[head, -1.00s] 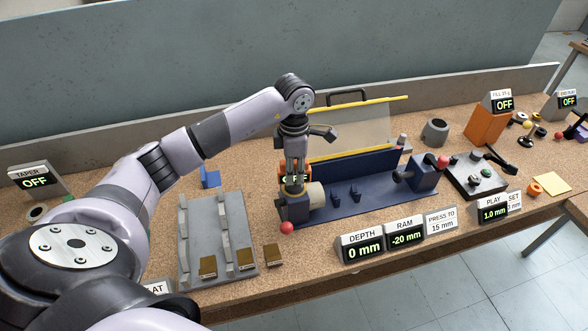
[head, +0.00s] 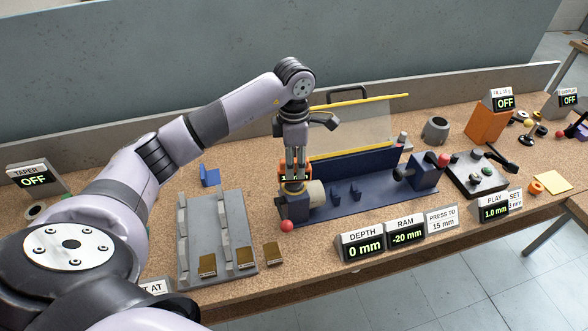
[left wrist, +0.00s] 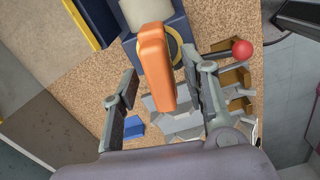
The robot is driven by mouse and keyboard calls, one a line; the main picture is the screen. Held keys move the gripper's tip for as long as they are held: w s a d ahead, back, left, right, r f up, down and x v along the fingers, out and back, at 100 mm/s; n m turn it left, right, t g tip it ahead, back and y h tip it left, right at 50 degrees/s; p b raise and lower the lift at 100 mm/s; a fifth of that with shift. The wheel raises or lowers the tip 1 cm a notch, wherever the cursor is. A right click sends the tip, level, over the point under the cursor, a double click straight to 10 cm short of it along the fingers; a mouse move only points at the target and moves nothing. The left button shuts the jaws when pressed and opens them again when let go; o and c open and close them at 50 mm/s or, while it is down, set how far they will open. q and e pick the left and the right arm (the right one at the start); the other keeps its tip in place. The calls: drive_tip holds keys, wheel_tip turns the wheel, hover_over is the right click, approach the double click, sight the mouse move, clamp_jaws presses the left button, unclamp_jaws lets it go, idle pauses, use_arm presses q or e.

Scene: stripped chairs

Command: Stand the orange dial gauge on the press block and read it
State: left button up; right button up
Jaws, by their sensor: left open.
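The orange dial gauge (head: 281,171) is at the left end of the blue press, by the dark blue press block (head: 297,208). In the left wrist view the gauge (left wrist: 154,62) is an orange slab lying between my finger tips, with a gap on each side. A yellow ring shows behind it. My left gripper (head: 294,176) points down at the gauge and is open; it also shows in the left wrist view (left wrist: 168,75). Its fingers hide much of the gauge's face and green readout, so I cannot read it. My right gripper is out of view.
The press has a clear guard (head: 352,128) with yellow edges behind the block. A red knob (head: 287,226) sits in front. DEPTH (head: 363,245) reads 0 mm and RAM (head: 406,235) reads -20 mm.

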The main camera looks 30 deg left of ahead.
use_arm(q)
wheel_tip(320, 180, up, 8)
drive_tip(key=shift+r+b, duration=0.25)
drive_tip(key=shift+b, duration=0.4)
drive_tip(key=shift+r, duration=0.5)
